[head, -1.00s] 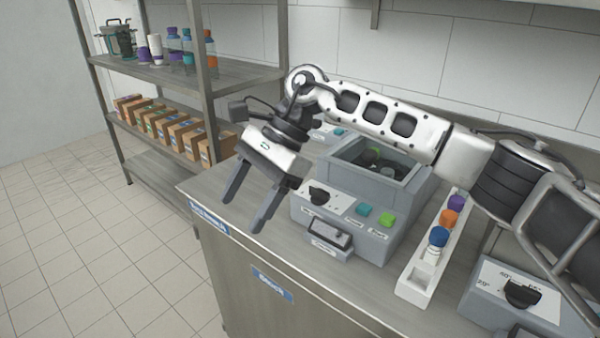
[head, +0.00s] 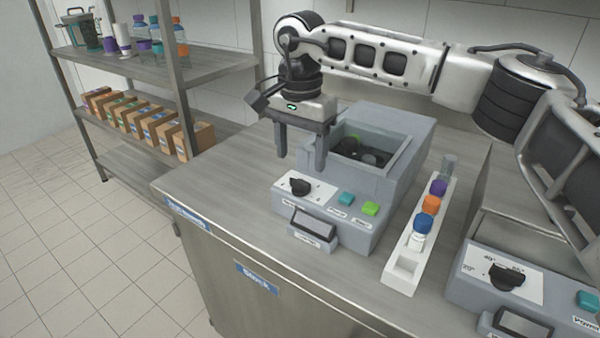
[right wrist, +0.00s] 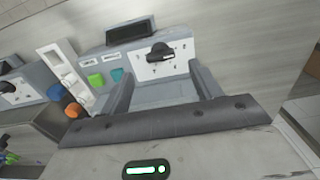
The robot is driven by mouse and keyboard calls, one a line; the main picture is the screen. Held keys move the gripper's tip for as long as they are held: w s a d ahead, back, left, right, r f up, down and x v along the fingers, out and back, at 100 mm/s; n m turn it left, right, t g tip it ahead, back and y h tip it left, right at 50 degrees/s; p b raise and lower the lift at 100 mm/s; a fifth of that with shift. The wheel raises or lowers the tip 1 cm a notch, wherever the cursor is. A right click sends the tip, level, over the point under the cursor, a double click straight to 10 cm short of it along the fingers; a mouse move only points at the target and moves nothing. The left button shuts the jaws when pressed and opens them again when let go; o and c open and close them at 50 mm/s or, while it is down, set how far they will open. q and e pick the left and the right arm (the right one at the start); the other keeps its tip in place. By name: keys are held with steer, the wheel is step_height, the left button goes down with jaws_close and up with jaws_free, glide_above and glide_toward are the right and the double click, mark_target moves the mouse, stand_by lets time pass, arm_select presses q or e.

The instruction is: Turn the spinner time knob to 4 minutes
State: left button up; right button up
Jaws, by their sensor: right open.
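The spinner (head: 362,205) is a grey box with an open top well on the steel counter. Its black time knob (head: 300,187) sits on a white dial plate at the front left, beside a teal button (head: 346,198) and a green button (head: 370,208). The knob also shows in the right wrist view (right wrist: 159,53), beyond the fingers; the dial marks are too small to read. My right gripper (head: 301,162) is open and empty, pointing down just above and behind the knob, apart from it. My left gripper is not in view.
A white rack (head: 406,263) with several coloured-cap vials stands right of the spinner. A second grey device with a black knob (head: 507,276) is at the lower right. The counter (head: 225,170) left of the spinner is clear. Shelves with boxes (head: 150,122) stand behind left.

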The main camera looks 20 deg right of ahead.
mark_target(301, 180)
steer(key=shift+f, duration=2.7)
steer(key=c, duration=1)
